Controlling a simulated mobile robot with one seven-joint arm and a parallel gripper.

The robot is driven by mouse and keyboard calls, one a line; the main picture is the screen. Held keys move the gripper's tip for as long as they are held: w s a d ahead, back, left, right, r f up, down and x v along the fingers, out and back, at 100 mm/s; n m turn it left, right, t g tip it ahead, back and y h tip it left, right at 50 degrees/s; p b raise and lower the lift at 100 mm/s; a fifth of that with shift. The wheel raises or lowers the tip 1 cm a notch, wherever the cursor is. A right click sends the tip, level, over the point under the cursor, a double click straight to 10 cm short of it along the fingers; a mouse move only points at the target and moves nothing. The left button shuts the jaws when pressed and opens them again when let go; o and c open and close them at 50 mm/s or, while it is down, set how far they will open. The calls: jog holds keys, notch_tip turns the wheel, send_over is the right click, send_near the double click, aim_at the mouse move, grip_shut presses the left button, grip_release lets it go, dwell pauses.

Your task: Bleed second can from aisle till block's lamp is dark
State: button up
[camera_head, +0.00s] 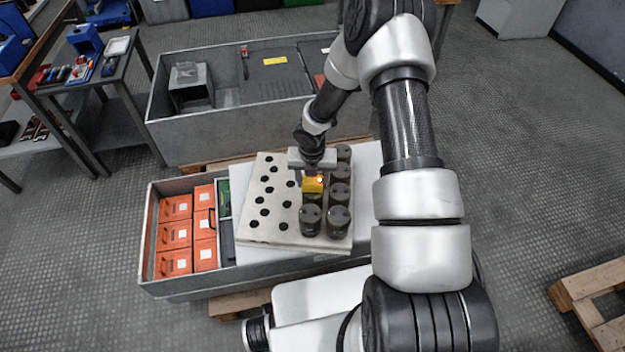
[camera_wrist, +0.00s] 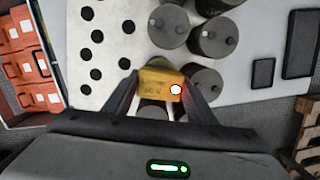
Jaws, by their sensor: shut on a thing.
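My gripper (camera_wrist: 160,94) is shut on a small yellow block (camera_wrist: 155,80), holding it between its two fingers. A round lamp (camera_wrist: 175,89) on the block glows bright white. In the head view the block (camera_head: 312,185) is over the left row of dark cylindrical cans, just behind the front-left can (camera_head: 310,221). A can (camera_wrist: 152,111) shows partly beneath the block in the wrist view; whether the block touches its terminals I cannot tell. Other cans, such as one to the right (camera_wrist: 206,82) and one beyond (camera_wrist: 168,26), stand upright close by. My gripper hides part of the left row.
The cans stand on a pale panel (camera_head: 262,215) with several empty round holes at left. Orange boxes (camera_head: 175,234) fill the grey crate's left end. Another grey crate (camera_head: 200,137) stands behind. A wooden pallet (camera_head: 590,290) lies at lower right; the floor between is clear.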

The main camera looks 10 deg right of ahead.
jog(key=o, duration=1.3)
jog(key=r+p, duration=0.1)
jog(key=r, duration=0.4)
jog(key=s+r+p, duration=0.1)
jog(key=r+p, duration=0.1)
jog(key=r, duration=0.4)
jog(key=s+r+p, duration=0.1)
jog(key=r+p, duration=0.1)
jog(key=r, duration=0.4)
jog(key=shift+s+a+r, duration=0.1)
jog(key=shift+s+a, duration=0.15)
jog(key=shift+a, duration=0.1)
jog(key=s+d+r+m+h, duration=0.1)
jog(key=s+d+r+m, duration=0.15)
jog(key=r+m, duration=0.4)
jog(key=s+d+r+m+t+h, duration=0.1)
jog(key=s+r+m, duration=0.25)
jog(key=r, duration=0.55)
jog(key=s+d+r+m, duration=0.1)
jog(key=s+r+m, duration=0.2)
jog(key=r+m, duration=0.35)
jog(key=s+a+r+m+t+y, duration=0.35)
jog(key=s+r+m, duration=0.75)
jog(key=s+m, duration=0.4)
jog(key=shift+m+g+h, duration=0.35)
jog(key=shift+m+h, duration=0.1)
jog(key=shift+m, duration=0.2)
jog(key=r+p, duration=1.4)
jog(key=shift+w+a, duration=0.15)
jog(key=shift+w, duration=0.1)
